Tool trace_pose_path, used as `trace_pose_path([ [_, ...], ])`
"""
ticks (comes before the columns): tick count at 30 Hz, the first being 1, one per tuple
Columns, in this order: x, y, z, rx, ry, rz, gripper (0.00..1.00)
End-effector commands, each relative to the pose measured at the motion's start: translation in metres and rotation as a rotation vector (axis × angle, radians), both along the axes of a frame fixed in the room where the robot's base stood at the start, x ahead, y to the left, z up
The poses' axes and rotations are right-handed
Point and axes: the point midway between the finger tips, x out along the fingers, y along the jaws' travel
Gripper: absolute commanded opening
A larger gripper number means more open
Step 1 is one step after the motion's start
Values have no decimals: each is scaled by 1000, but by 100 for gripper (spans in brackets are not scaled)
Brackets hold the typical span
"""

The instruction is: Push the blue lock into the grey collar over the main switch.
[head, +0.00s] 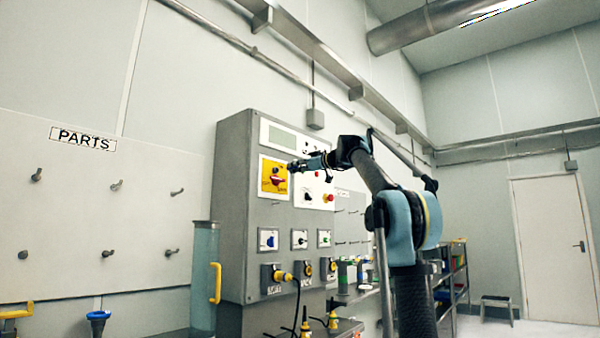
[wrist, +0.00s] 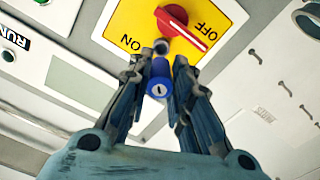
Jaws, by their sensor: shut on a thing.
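The blue lock (wrist: 158,84) is a small blue cylinder with a keyhole slot on its near end. My gripper (wrist: 160,64) is shut on it, one finger on each side. The grey collar (wrist: 161,47) sits just above the lock in the wrist view, on the yellow ON/OFF plate (wrist: 120,25). I cannot tell whether lock and collar touch. The red main switch (wrist: 186,28) is beside the collar, its pointer towards OFF. In the head view my gripper (head: 294,166) is close in front of the red switch (head: 278,181); the lock is too small to make out there.
The grey cabinet (head: 234,205) carries more switches and a red button (head: 328,198) right of the yellow plate. A clear tube with a yellow handle (head: 215,283) stands left. Space in front of the panel looks free.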

Motion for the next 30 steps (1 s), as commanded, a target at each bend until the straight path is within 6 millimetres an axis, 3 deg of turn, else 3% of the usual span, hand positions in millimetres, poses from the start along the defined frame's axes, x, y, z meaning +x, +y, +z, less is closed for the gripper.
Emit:
trace_pose_path([
  [18,24,33,0,0,0,2,0],
  [30,31,43,0,-1,0,2,0],
])
